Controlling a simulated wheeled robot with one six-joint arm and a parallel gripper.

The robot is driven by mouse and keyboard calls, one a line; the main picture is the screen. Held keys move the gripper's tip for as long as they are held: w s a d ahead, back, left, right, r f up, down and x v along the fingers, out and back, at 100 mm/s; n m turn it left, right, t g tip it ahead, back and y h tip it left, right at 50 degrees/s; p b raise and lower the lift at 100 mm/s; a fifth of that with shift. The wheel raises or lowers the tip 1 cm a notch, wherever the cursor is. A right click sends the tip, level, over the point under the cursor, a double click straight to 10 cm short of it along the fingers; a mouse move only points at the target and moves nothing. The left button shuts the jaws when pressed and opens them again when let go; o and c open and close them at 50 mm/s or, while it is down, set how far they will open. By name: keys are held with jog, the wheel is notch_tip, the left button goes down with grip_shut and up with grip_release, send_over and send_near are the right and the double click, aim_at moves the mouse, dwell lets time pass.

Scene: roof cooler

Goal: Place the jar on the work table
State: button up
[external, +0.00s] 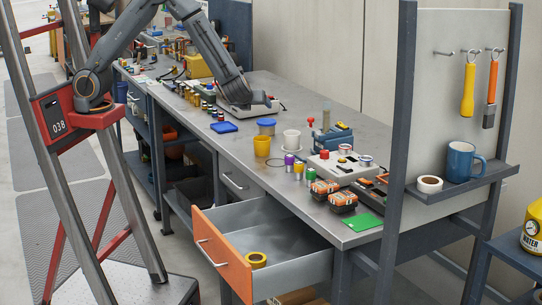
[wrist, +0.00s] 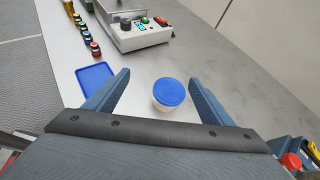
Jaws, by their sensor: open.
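The jar (external: 266,128) has a blue lid and a pale body. It stands upright on the grey work table (external: 330,105). In the wrist view the jar (wrist: 169,95) shows between my two fingers, nearer the right one, with the lid facing the camera. My gripper (external: 268,103) is over the table just behind the jar in the external view. In the wrist view my gripper (wrist: 160,77) is open, with its fingers spread wide and apart from the jar. The jar's lower side is partly hidden by its lid in the wrist view.
A blue tray (external: 223,127) lies left of the jar. A control box (wrist: 137,31) lies beyond the fingers. The orange-fronted drawer (external: 222,252) is pulled out, with a yellow tape roll inside.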

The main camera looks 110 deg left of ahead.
aim_at(263, 123)
jog(key=shift+m+t+y, duration=0.3)
jog(key=shift+m+y, duration=0.3)
jog(key=shift+m, duration=0.2)
jog(key=w+f, duration=0.1)
jog(key=f, duration=0.1)
jog(key=a+f, duration=0.1)
jog(key=f, duration=0.2)
jog(key=w+a+f, duration=0.1)
jog(key=f, duration=0.2)
jog(key=shift+w+a, duration=0.2)
jog(key=shift+w, duration=0.1)
jog(key=shift+p+x, duration=0.45)
jog(key=shift+x, duration=0.7)
jog(key=shift+r+p+x, duration=0.15)
jog(key=shift+p+x, duration=0.45)
jog(key=shift+x, duration=0.7)
jog(key=shift+r+p+x, duration=0.15)
jog(key=shift+p+x, duration=0.45)
jog(key=shift+x, duration=0.75)
jog(key=shift+w+a, duration=0.1)
jog(key=shift+w, duration=0.1)
jog(key=c, duration=1.2)
